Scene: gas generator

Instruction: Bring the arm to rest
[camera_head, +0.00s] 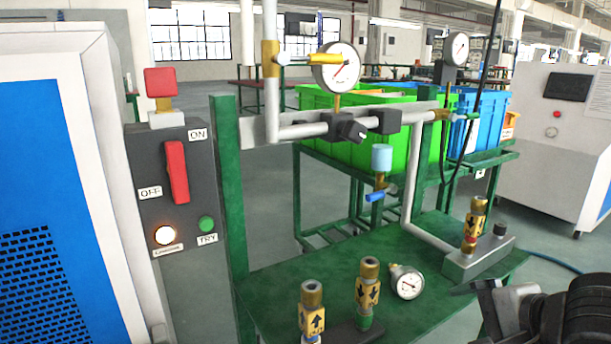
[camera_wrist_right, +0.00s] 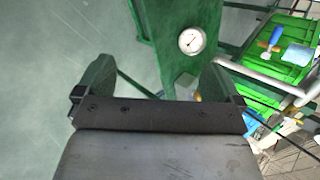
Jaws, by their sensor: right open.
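My right arm shows at the bottom right of the head view. Its gripper (camera_head: 488,300) is beside the right front part of the green table (camera_head: 400,325). In the right wrist view the two fingers of this gripper (camera_wrist_right: 158,76) stand wide apart with nothing between them. Grey floor and part of the green table with a round gauge (camera_wrist_right: 191,41) show beyond the fingers. My left gripper is not in view.
On the table stand brass fittings (camera_head: 368,285), a loose gauge (camera_head: 406,282) and pipework with a mounted gauge (camera_head: 335,68). A control box with a red lever (camera_head: 176,172) is at left. Green crates (camera_head: 400,140) and a white cabinet (camera_head: 548,130) stand behind.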

